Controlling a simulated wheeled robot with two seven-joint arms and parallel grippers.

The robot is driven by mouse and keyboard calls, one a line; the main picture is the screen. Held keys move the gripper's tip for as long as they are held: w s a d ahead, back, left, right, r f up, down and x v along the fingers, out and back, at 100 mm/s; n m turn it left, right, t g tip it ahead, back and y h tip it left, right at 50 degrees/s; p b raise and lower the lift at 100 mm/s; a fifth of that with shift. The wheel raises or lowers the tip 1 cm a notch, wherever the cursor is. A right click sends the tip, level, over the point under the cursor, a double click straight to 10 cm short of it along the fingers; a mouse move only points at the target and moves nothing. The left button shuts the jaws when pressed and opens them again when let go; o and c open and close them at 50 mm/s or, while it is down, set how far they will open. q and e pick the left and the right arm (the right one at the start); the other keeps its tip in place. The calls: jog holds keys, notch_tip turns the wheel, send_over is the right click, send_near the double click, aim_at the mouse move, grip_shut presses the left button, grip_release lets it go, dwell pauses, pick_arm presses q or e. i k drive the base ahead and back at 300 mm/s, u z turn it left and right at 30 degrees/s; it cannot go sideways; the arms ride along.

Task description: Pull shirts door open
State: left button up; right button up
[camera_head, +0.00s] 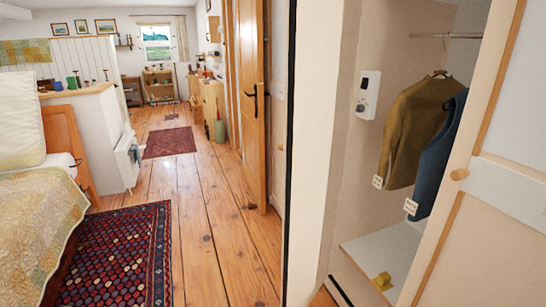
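A wardrobe stands at the right, with a brown shirt or jacket (411,130) and a dark blue vest-like garment (437,160) hanging inside from a metal rail (447,35). A pale door (490,243) with wooden trim and a round wooden knob (459,174) stands at the right edge of the opening. It covers part of the interior, and its right side is cut off by the frame. The wardrobe's left part is uncovered. Neither of my grippers is in view, and nothing is seen touching the knob.
A small yellow object (382,281) lies on the wardrobe floor, and a white device (368,95) is on its inner wall. A wooden door (247,95) stands left of the wardrobe. The plank floor (215,215) is open in the middle. A bed (35,215) and patterned rug (118,250) are at left.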

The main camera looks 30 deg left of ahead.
aim_at(322, 36)
jog(key=z, duration=0.2)
jog(key=k, duration=0.2)
jog(key=u, duration=1.5)
jog(key=i, duration=1.3)
jog(key=z, duration=0.75)
jog(key=i, duration=0.4)
jog(key=z, duration=0.35)
